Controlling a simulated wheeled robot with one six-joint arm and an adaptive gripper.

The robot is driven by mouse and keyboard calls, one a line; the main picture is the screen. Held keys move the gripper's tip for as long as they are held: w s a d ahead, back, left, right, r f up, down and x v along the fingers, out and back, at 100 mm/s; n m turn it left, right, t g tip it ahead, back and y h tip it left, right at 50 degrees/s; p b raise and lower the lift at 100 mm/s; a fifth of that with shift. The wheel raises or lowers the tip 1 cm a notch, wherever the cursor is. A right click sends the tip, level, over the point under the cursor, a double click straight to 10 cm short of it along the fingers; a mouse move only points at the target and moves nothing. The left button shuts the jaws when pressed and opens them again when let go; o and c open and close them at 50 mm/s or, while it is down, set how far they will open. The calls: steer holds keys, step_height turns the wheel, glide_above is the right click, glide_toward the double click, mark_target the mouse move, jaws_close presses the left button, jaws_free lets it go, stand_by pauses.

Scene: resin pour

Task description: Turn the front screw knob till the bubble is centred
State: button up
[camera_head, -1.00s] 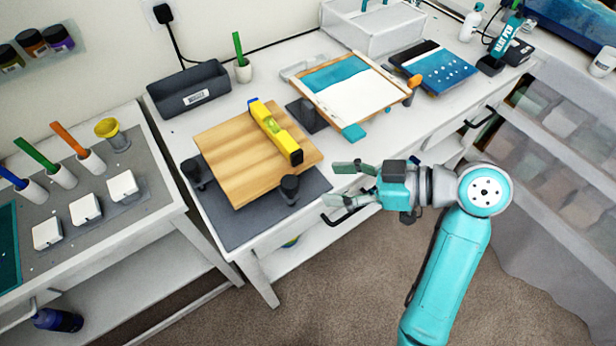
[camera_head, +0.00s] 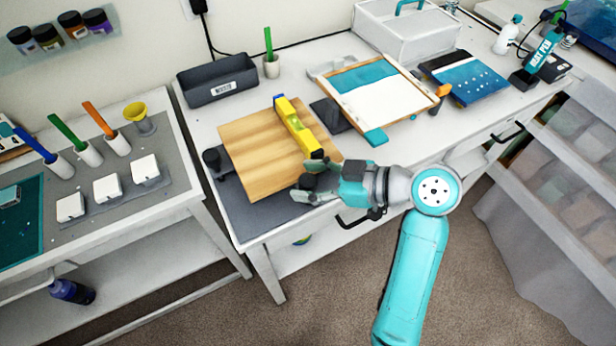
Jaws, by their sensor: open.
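The yellow spirit level (camera_head: 297,128) lies on the wooden board (camera_head: 254,165) on the white table; its bubble is too small to read. The board rests over a dark grey mat (camera_head: 252,215). One black screw knob (camera_head: 213,160) stands at the board's left corner. The front screw knob (camera_head: 308,182) is at the board's front right corner, partly hidden by my gripper. My gripper (camera_head: 313,181) is open, with its two fingers on either side of the front knob. I cannot tell whether they touch it.
A framed teal and white panel (camera_head: 374,97) with an orange-handled tool (camera_head: 441,92) lies right of the board. A dark bin (camera_head: 217,80) and a cup with a green stick (camera_head: 271,68) stand behind. A drawer handle (camera_head: 352,222) juts out below my gripper.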

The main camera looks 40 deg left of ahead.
steer(key=shift+a+f, duration=0.1)
steer(key=shift+a, duration=0.1)
jaws_close()
steer(key=shift+s, duration=0.1)
steer(key=m+t+y, duration=0.1)
steer(key=m+t, duration=0.2)
steer(key=t, duration=0.1)
steer(key=shift+s+m, duration=0.1)
steer(key=shift+m, duration=0.2)
steer(key=m+t+h, duration=0.1)
steer(key=m+t, duration=0.3)
steer(key=t, duration=0.1)
steer(key=shift+m, duration=0.3)
steer(key=m+t+h, duration=0.2)
steer(key=m+t, duration=0.2)
steer(key=shift+a+t, duration=0.1)
steer(key=shift+t, duration=0.2)
steer(key=c, duration=1.2)
jaws_free()
steer(key=shift+f+m+t+h, duration=0.15)
steer(key=shift+m+t+h, duration=1.25)
steer(key=shift+m+h, duration=0.7)
steer(key=shift+o, duration=0.2)
